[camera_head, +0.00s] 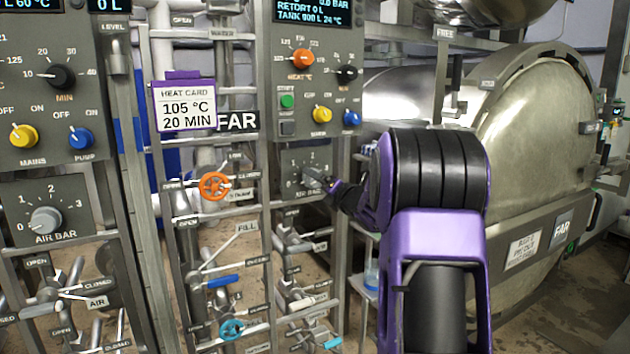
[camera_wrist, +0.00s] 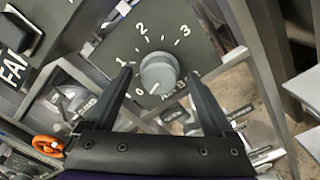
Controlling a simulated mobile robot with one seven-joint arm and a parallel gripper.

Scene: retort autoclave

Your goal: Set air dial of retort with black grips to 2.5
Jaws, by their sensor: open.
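The grey air dial (camera_wrist: 159,72) sits on a panel with a scale from 0 to 3, and its white mark points at about 0. My gripper (camera_wrist: 160,80) is open, with one black finger on each side of the knob; whether either finger touches it I cannot tell. In the head view the same dial (camera_head: 310,171) is on the right-hand panel, partly covered by my gripper (camera_head: 330,190). A second air dial (camera_head: 46,220) is on the left panel, pointing near 0. Black grips on a retort I cannot make out.
An orange valve wheel (camera_head: 214,186) and several pipe levers sit left of and below the dial. The heat card (camera_head: 186,105) hangs between the panels.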

